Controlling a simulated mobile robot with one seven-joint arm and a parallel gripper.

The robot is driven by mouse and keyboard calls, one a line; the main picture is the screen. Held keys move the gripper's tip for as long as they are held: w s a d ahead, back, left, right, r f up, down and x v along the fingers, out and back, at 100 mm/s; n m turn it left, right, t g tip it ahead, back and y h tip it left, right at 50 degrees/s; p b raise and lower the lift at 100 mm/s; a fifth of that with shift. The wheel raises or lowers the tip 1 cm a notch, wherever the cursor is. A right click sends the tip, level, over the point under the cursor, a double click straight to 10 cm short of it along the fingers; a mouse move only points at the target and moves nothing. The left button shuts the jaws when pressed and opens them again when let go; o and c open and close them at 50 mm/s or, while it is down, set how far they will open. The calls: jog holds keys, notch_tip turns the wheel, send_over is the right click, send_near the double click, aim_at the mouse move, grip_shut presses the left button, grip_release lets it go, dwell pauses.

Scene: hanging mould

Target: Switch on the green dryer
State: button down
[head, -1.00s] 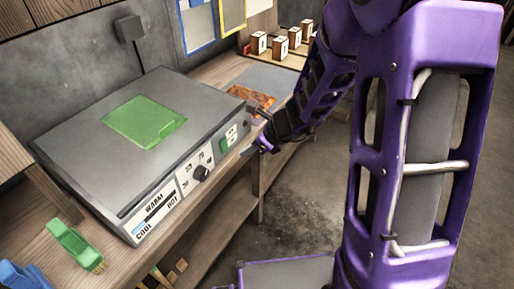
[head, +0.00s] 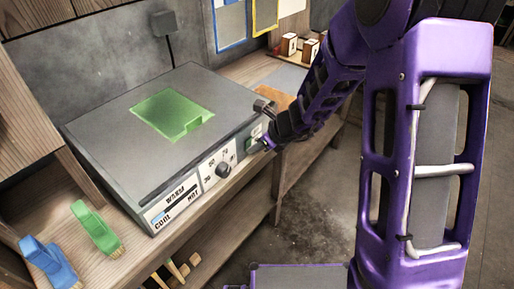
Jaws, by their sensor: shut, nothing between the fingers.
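The dryer (head: 110,120) is a grey box on the wooden bench, with a green square (head: 172,114) on its top. Its front panel has a black knob (head: 223,170) with number marks and a warm/cool/hot scale (head: 175,204). A green switch (head: 254,143) sits at the right end of the panel, mostly hidden behind my gripper. My gripper (head: 266,146) is shut and empty, with its tip at or very close to the switch. I cannot tell whether it touches it or which way the switch is set.
A green brush (head: 93,226) and a blue brush (head: 47,262) lie on the bench at the left. A wooden shelf (head: 195,240) runs below the bench. The floor at the right is clear.

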jog(key=shift+r+p, duration=0.75)
jog(key=shift+r, duration=0.2)
jog(key=shift+d, duration=0.1)
